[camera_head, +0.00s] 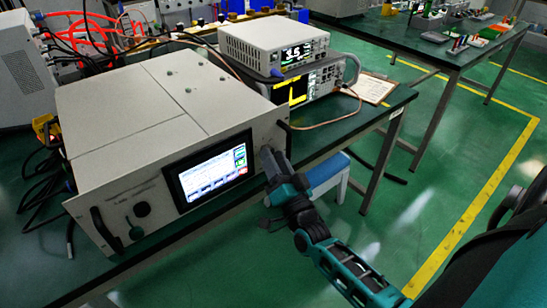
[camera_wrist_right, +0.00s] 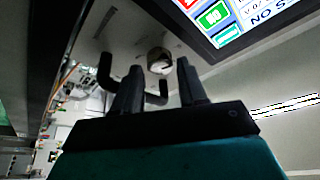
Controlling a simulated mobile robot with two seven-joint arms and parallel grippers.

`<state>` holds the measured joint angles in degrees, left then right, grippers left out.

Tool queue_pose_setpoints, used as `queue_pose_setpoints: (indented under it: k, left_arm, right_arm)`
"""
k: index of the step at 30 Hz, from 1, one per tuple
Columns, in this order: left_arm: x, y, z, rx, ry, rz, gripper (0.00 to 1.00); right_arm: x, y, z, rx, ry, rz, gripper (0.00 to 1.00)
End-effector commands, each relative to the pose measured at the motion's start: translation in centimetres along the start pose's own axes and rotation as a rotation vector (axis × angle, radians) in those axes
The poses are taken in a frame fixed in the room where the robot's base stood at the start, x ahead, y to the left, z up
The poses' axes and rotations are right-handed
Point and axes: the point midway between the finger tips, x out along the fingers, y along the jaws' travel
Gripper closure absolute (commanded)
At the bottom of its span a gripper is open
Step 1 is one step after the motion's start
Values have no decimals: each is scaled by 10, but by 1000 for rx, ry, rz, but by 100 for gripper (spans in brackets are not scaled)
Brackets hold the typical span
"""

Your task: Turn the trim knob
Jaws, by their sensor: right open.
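The generator (camera_head: 130,105) is a large pale box with a lit screen (camera_head: 212,172) on its front panel. In the right wrist view, a small round metallic knob (camera_wrist_right: 160,61) sticks out of the panel beside the screen; no label on it is readable. My right gripper (camera_head: 268,157) is at the right end of the panel, right of the screen. Its open fingers (camera_wrist_right: 158,72) point at the panel, with the knob showing between their tips. I cannot tell whether they touch it. In the head view the gripper largely hides the knob. My left gripper is out of view.
A black panel handle (camera_wrist_right: 108,78) is close to the fingers. Dark round controls (camera_head: 142,209) are left of the screen. Stacked instruments (camera_head: 272,42) stand behind on the green bench, with an orange cable (camera_head: 325,124) beside them. A blue stool (camera_head: 325,172) is below.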

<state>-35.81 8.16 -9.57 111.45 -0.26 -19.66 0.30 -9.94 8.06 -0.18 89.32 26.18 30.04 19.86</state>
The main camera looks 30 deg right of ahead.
Motion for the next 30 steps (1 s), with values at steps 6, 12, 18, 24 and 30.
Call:
queue_pose_setpoints:
  k: [6,12,18,24,30]
  left_arm:
    - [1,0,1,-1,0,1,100]
    - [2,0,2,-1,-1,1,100]
    - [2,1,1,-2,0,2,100]
    - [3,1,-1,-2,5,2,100]
    - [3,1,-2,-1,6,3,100]
  right_arm:
    - [-45,1,2,0,-5,3,58]
    - [-88,1,2,0,-5,3,58]
    - [-114,0,1,0,-2,2,58]
    - [-121,0,0,1,0,0,58]
    - [-121,0,0,1,0,0,58]
